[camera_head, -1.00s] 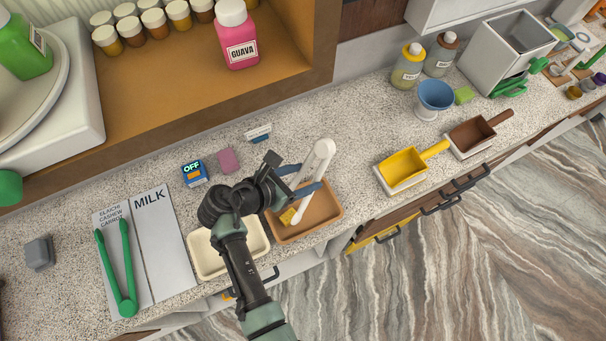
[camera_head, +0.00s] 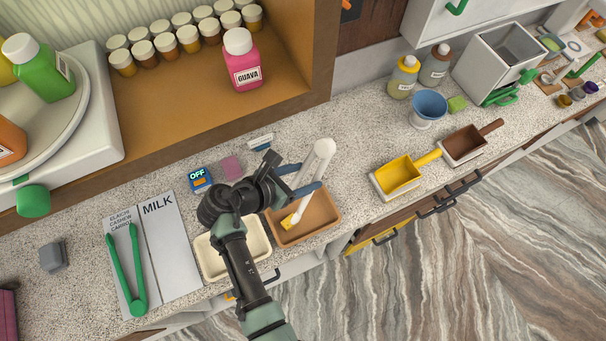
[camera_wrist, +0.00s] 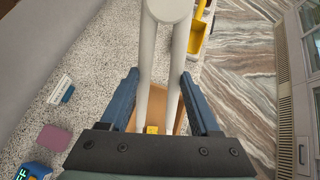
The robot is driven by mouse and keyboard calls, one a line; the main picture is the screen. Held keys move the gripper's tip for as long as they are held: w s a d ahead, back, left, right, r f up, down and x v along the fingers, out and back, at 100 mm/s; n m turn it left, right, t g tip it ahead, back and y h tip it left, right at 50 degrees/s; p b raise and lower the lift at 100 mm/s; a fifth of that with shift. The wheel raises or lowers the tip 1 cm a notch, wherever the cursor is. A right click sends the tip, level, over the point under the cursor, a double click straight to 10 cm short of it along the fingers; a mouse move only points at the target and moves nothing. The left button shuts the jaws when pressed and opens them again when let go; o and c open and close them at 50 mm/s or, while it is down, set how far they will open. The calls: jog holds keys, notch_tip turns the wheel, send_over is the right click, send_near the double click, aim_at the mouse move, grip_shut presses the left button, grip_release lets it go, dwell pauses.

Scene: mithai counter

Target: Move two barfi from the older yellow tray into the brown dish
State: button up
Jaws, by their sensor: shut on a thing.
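My gripper (camera_head: 306,178) is shut on white tongs (camera_head: 310,178), which also stand between its blue fingers in the wrist view (camera_wrist: 148,75). The tong tips point down into the brown dish (camera_head: 332,217). A small yellow barfi (camera_head: 288,224) is at the tips inside the dish; it shows in the wrist view too (camera_wrist: 152,129). I cannot tell whether it is pinched or touching the dish floor. A pale cream-yellow tray (camera_head: 205,262) sits left of the dish, partly hidden by my arm; its visible floor looks bare.
A blue timer reading OFF (camera_head: 201,180) and a pink block (camera_head: 232,168) lie behind the tray. A yellow scoop (camera_head: 400,176) stands to the right. The counter between dish and scoop is clear.

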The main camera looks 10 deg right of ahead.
jog(key=shift+r, duration=2.35)
